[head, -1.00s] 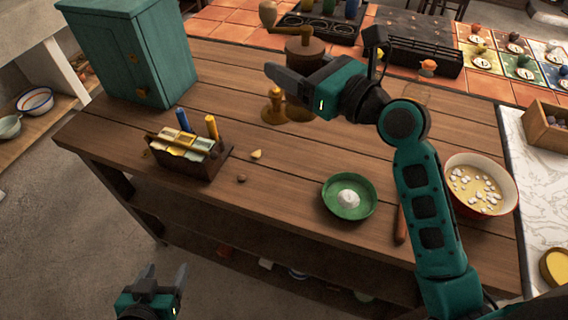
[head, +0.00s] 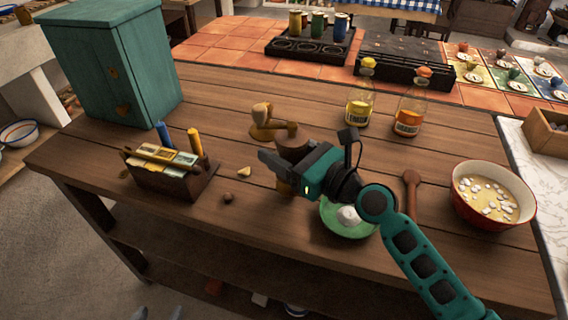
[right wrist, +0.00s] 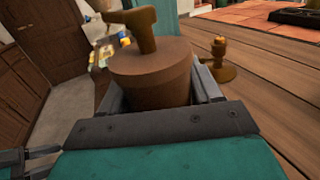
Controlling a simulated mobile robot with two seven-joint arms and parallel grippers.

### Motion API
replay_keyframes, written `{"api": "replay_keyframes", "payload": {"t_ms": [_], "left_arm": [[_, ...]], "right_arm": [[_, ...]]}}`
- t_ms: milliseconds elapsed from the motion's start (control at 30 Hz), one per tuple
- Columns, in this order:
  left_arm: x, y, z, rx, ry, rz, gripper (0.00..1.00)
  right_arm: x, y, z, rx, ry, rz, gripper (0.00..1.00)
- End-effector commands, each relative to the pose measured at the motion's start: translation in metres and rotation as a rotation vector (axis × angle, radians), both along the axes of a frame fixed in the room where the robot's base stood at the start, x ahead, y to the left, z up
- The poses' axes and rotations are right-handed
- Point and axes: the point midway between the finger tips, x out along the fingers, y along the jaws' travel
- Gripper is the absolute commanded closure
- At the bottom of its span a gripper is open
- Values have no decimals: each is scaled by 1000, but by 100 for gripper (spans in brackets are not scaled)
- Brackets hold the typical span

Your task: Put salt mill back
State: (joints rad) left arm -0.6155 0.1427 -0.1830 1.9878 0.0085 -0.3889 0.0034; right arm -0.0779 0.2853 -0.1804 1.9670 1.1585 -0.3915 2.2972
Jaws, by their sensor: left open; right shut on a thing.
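The salt mill (head: 293,143) is a brown wooden mill with a crank handle and knob on top. My right gripper (head: 283,172) is shut around its body, above the wooden table (head: 240,95). The mill looks upright; I cannot tell whether its base touches the table. In the right wrist view the mill (right wrist: 150,75) stands between the fingers, its lower part hidden. A small golden-brown turned piece with a round base (right wrist: 218,68) stands on the table beside it. My left gripper (head: 157,314) shows only its fingertips at the bottom edge, apart and empty.
Right of the mill, a green bowl (head: 330,222) with white powder is partly behind my arm. A wooden utensil (head: 411,188), red bowl (head: 464,205) and two bottles (head: 359,108) stand further right. Left are a card box (head: 180,186) and teal cabinet (head: 140,70).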

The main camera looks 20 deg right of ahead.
Motion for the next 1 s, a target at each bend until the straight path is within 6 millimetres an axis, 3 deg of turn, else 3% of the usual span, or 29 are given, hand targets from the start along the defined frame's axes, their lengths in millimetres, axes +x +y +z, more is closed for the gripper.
{"api": "replay_keyframes", "payload": {"t_ms": [33,133,300,533,567,800,1000], "left_arm": [[1,-2,-10,-4,1,-2,36],[2,-5,-11,-11,6,-7,36],[5,-8,-3,-16,-5,-14,36],[5,-8,-6,-14,-6,-16,36],[5,-8,-6,-14,-6,-16,36],[5,-8,-5,-13,-4,-16,36],[5,-7,-5,-12,-4,-16,36]], "right_arm": [[0,0,-14,-1,-2,1,93],[0,0,-24,-1,-3,-1,93],[0,0,-22,1,-3,-1,93],[0,0,-26,2,-3,-1,93],[0,0,-28,0,0,0,36],[0,0,-27,-1,1,0,13],[0,0,-27,-1,1,0,11]]}}
